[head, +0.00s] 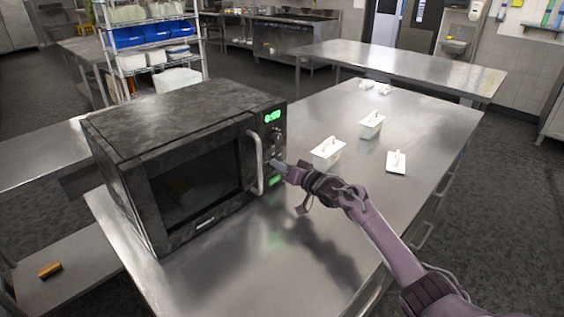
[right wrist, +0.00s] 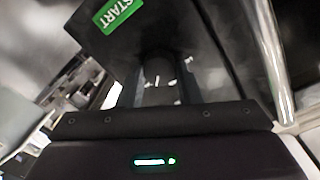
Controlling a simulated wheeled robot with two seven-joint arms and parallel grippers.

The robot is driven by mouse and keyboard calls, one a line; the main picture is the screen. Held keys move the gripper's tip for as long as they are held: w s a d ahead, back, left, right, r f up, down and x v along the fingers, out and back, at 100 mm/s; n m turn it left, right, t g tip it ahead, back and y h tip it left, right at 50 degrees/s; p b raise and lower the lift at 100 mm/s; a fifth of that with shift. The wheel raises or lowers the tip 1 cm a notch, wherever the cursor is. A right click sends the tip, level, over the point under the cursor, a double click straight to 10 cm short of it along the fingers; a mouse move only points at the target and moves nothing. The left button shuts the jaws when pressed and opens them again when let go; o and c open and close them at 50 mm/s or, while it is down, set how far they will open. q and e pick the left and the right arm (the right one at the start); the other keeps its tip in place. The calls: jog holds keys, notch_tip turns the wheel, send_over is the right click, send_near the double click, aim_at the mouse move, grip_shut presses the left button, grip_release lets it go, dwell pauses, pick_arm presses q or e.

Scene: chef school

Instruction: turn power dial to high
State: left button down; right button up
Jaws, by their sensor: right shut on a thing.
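A black microwave (head: 190,165) stands on the steel table, its control panel on the right of its front. An upper dial (head: 275,134) sits below the green display on that panel. My right gripper (head: 279,164) is at the lower part of the panel. In the right wrist view, its fingers are shut on a dark round dial (right wrist: 159,72). The fingers and the gripper body hide much of this dial, so I cannot read its setting or label. A green START button (right wrist: 118,14) shows near it. My left gripper is not in view.
The microwave's door handle (head: 255,163) is just left of my right gripper, and the door is shut. Small white lidded containers (head: 327,152) and a loose lid (head: 396,162) stand to the right on the steel table (head: 330,235). The table's front part is clear.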

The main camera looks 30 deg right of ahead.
jog(key=shift+m+p, duration=0.5)
jog(key=shift+m, duration=0.7)
jog(key=o, duration=1)
jog(key=shift+d, duration=0.1)
jog(key=shift+s, duration=0.1)
jog(key=v, duration=0.7)
jog(key=shift+s+d, duration=0.15)
jog(key=shift+s, duration=0.1)
